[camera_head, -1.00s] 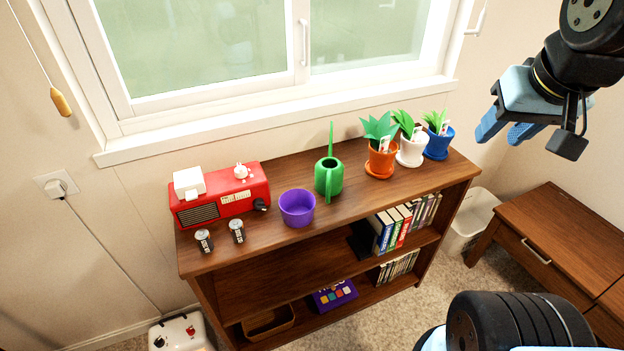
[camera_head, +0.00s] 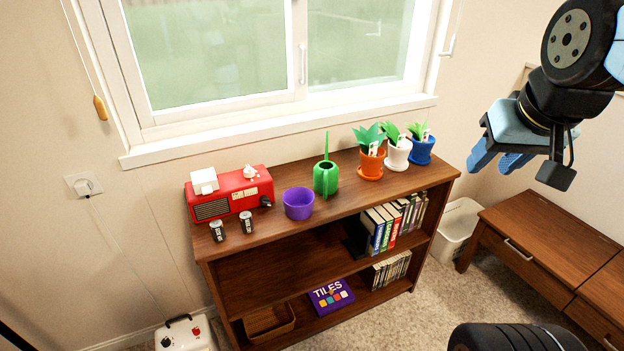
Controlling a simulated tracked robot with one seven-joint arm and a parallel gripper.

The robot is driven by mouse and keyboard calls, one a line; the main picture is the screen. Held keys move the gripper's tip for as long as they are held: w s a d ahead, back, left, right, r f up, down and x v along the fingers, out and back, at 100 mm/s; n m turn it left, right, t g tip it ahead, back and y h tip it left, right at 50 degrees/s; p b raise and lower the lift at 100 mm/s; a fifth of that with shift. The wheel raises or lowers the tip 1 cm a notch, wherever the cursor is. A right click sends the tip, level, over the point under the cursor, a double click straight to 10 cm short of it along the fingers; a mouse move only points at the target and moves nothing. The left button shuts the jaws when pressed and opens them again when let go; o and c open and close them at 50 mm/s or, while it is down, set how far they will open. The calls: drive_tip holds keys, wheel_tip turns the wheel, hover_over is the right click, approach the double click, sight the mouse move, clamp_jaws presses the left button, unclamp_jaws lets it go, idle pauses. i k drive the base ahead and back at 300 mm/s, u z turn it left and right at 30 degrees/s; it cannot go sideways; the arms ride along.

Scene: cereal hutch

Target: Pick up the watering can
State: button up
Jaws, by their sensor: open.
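The green watering can (camera_head: 325,179) stands upright on top of the brown wooden shelf unit (camera_head: 270,228), near its middle. Its long thin green spout or handle sticks up toward the window, and its top opening looks dark. My gripper (camera_head: 508,158) is at the upper right, well to the right of the can and apart from everything on the shelf. Its blue fingers are spread open and nothing is between them.
A purple pot (camera_head: 298,204) stands just left of the can. A red radio (camera_head: 230,193) and two small dark cylinders (camera_head: 231,229) are further left. Potted plants in orange (camera_head: 370,165), white (camera_head: 397,153) and blue (camera_head: 421,150) stand to the right. A wooden cabinet (camera_head: 545,235) is at the right.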

sight(326, 173)
drive_tip(key=z, duration=0.15)
drive_tip(key=i, duration=0.95)
drive_tip(key=u, duration=0.1)
